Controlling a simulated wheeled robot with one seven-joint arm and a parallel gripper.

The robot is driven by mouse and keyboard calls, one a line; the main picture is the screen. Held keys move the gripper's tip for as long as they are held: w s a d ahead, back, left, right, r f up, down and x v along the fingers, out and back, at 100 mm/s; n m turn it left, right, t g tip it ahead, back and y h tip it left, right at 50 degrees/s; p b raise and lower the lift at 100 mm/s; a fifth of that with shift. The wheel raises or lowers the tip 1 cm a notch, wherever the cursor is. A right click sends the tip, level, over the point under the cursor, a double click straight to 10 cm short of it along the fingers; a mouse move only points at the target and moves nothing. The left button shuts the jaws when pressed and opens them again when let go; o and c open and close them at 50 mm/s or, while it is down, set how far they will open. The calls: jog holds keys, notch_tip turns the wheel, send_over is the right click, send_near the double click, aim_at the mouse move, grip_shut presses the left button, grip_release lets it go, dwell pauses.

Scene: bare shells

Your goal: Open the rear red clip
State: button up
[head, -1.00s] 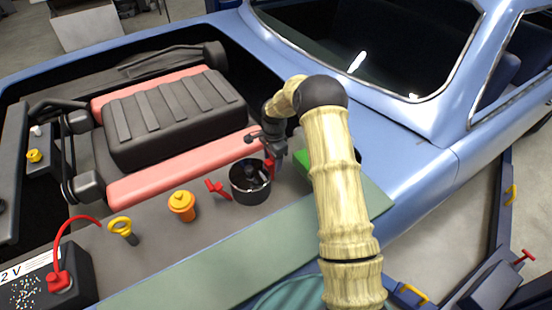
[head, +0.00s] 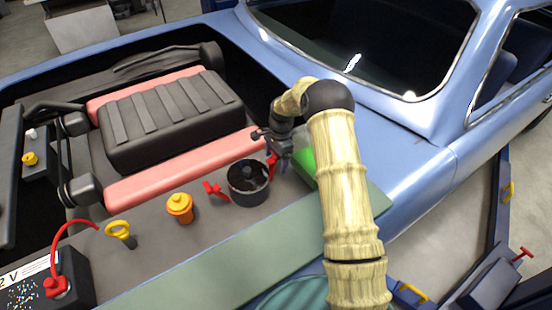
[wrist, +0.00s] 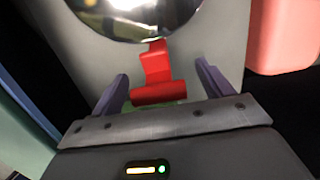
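The rear red clip (head: 272,163) sits at the right rim of a dark round canister (head: 248,186), partly covered by my gripper (head: 281,166). In the wrist view the clip (wrist: 157,75) runs from the shiny round canister top (wrist: 130,12) toward me and ends in a crossbar. My gripper (wrist: 164,86) is open, with one finger on each side of the clip's crossbar and a visible gap on both sides. A second red clip (head: 215,190) sticks out at the canister's left side.
A green block (head: 305,165) lies just right of my gripper. An orange cap (head: 180,207), a yellow-handled dipstick (head: 120,231) and a battery (head: 50,285) line the bay to the left. The black and red engine cover (head: 170,120) stands behind.

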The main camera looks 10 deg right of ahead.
jog(key=shift+a, duration=0.1)
notch_tip(320, 180, up, 17)
jog(key=d+b, duration=0.2)
jog(key=shift+w+r, duration=0.15)
jog(key=shift+w, duration=0.25)
